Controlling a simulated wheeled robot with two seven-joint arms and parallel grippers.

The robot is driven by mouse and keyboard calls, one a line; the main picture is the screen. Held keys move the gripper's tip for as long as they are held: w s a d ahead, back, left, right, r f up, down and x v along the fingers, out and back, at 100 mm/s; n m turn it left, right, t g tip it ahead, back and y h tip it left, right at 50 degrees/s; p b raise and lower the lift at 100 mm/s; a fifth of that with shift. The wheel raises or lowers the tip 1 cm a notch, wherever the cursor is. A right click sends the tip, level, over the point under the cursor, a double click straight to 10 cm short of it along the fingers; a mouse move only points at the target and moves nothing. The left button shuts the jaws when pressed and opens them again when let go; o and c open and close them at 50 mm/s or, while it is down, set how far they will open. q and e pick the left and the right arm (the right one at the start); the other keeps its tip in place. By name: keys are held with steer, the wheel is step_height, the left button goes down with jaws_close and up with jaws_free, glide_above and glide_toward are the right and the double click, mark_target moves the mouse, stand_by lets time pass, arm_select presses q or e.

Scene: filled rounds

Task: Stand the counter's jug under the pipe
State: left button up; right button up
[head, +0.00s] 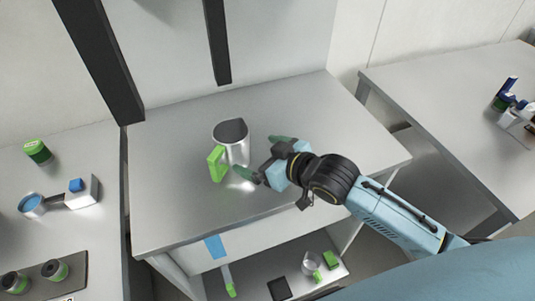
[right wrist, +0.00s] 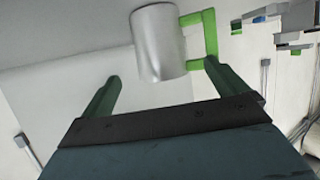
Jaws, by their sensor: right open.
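A metal jug (head: 238,153) with a bright green handle (head: 216,164) stands upright on the counter (head: 170,205). My right gripper (head: 262,156) is open at the jug's right side, with its green fingertips pointing toward it. In the right wrist view the jug (right wrist: 158,45) shows just beyond the open fingers (right wrist: 163,78), its handle (right wrist: 210,35) near the right finger. Nothing is held. I cannot make out a pipe for certain; a dark upright bar (head: 217,45) ends behind the counter. My left gripper is not in view.
A lower shelf holds a small metal jug (head: 310,262) with a green handle and a dark flat piece (head: 279,289). The left worktop holds a green can (head: 38,151) and a white block (head: 82,192). A dark post (head: 100,60) stands at the counter's back left. The counter's front left is clear.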

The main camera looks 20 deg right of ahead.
steer(key=shift+v, duration=1.15)
stand_by(0.7)
